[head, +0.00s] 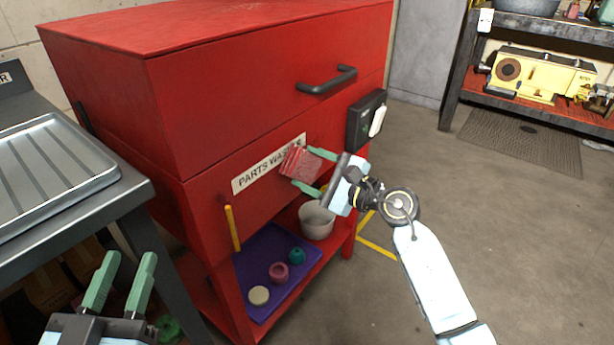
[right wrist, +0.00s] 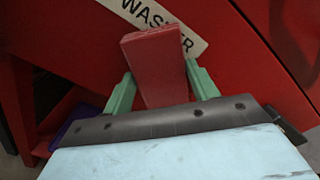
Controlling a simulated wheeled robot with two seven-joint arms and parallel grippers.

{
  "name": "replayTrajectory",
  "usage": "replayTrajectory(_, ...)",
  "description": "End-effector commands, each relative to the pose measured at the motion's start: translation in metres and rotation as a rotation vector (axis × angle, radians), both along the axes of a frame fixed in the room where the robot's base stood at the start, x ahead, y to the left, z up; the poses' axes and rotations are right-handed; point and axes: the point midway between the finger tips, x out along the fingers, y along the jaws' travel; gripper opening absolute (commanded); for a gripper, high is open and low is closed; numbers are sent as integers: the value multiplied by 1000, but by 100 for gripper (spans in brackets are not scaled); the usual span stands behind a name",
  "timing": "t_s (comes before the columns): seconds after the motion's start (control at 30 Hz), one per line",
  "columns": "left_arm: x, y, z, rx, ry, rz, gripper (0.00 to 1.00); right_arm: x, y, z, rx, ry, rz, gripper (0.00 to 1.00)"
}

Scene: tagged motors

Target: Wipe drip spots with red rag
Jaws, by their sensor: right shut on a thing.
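A red rag (head: 300,163) with pale stripes is held in front of the red parts washer's front panel, over the end of its white label. My right gripper (head: 313,172) is shut on the rag. The rag (right wrist: 155,62) also shows between the green fingers (right wrist: 160,88) in the right wrist view, beside the label. I cannot tell whether the rag touches the panel. My left gripper (head: 123,282) is at the lower left, its green fingers apart and empty. I cannot make out any drip spots.
The parts washer (head: 230,100) has a black handle (head: 327,79) and a switch box (head: 365,120). Its lower shelf carries a purple mat (head: 255,253) with several small round parts, and a grey bucket (head: 316,220). A metal tray (head: 50,170) lies on the left bench.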

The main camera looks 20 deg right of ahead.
Motion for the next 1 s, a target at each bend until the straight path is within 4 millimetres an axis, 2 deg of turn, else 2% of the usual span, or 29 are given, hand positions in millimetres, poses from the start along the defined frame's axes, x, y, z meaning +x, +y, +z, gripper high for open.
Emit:
replayTrajectory(0.2,0,0,-12,0,0,0,36,10,-14,-1,0,-1,1,40)
replayTrajectory(0.43,0,0,-16,0,0,0,36,15,-20,-1,-1,-1,0,40)
replayTrajectory(0.8,0,0,-40,0,0,0,36,36,-43,-2,-1,-2,-1,40)
replayTrajectory(1.0,0,0,-43,0,0,0,36,40,-48,0,0,-1,-1,40)
